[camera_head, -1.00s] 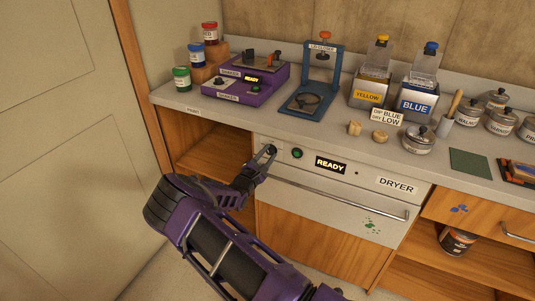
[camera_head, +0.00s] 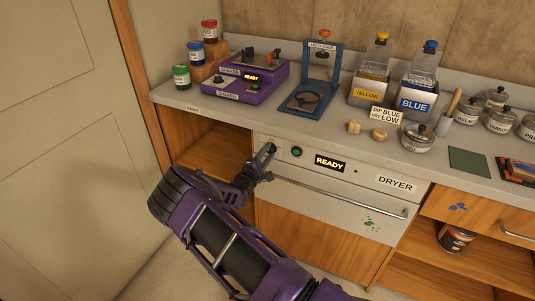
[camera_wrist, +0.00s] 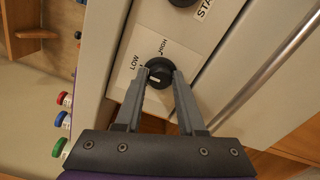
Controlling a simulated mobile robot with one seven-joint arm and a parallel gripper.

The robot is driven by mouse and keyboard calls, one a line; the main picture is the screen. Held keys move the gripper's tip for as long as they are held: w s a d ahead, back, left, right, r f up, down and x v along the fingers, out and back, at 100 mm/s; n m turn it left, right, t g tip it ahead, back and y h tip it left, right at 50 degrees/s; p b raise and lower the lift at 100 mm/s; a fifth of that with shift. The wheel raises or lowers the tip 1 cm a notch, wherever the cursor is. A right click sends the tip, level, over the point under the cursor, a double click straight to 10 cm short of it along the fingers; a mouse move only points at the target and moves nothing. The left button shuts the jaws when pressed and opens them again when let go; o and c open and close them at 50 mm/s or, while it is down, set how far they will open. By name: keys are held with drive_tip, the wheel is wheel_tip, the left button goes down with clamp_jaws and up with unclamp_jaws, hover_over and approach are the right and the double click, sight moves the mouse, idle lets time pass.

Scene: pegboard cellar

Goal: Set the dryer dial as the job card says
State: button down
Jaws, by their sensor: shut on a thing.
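The dryer (camera_head: 340,190) is a pale panel under the counter, with a lit READY display (camera_head: 330,163) and a green button (camera_head: 297,152). The dial (camera_wrist: 159,72) is a black round knob with a light mark, on a plate with LOW to its left and HIGH above in the wrist view. The mark lies on the knob's left part, on the LOW side. My gripper (camera_wrist: 160,75) is shut on the dial, one finger on each side; in the head view my gripper (camera_head: 268,152) mostly hides it. The job card (camera_head: 386,115) reads DIP BLUE, DRY LOW.
On the counter stand a purple shaker (camera_head: 245,80), a blue stand (camera_head: 313,85), a yellow-labelled tin (camera_head: 368,93), a blue-labelled tin (camera_head: 416,103) and several lidded pots. A long handle bar (camera_head: 340,196) crosses the dryer front, below the dial. An open shelf (camera_head: 212,150) is to the left.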

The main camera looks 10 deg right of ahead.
drive_tip(key=c, duration=0.5)
unclamp_jaws()
drive_tip(key=p+v, duration=0.1)
drive_tip(key=v, duration=1.6)
drive_tip(key=shift+s+a, duration=0.15)
drive_tip(key=shift+s, duration=0.05)
drive_tip(key=shift+r, duration=0.15)
